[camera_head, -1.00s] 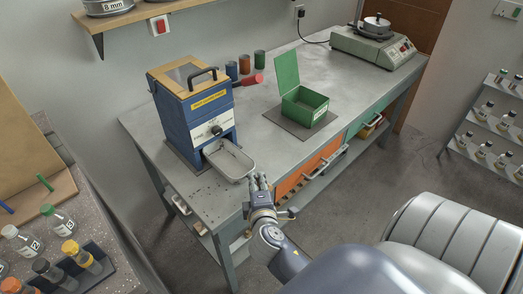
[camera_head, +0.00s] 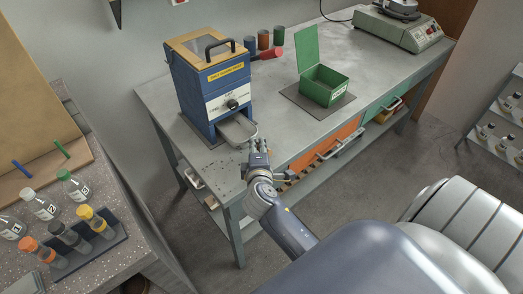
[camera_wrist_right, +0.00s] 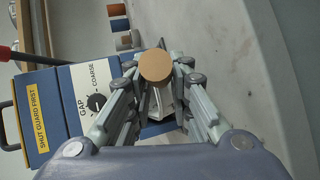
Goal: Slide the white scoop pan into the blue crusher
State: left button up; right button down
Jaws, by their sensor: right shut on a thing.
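The blue crusher (camera_head: 211,88) stands on the grey bench with a tan lid, a black handle and a knob on its white front panel. The pale scoop pan (camera_head: 238,131) is partly inside the low front opening; its outer end sticks out. My right gripper (camera_head: 258,150) is at that outer end, shut on the pan. In the right wrist view the crusher's labelled front (camera_wrist_right: 90,100) is at the left, and a round tan end (camera_wrist_right: 156,65) sits between the fingers, hiding much of the pan. My left gripper is not in view.
A green open box (camera_head: 325,85) stands on a dark mat to the right. The bench's front edge is close under my right gripper. A side table (camera_head: 130,235) holds bottles.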

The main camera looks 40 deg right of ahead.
aim_at(240, 133)
jog(key=shift+w+a, duration=0.2)
jog(key=shift+w, duration=1.9)
jog(key=shift+w+a+f+b, duration=0.15)
jog(key=shift+w+b, duration=0.65)
jog(key=shift+w, duration=1.65)
jog(key=c, duration=1.4)
grip_release()
jog(key=shift+o, duration=0.2)
jog(key=shift+f, duration=0.1)
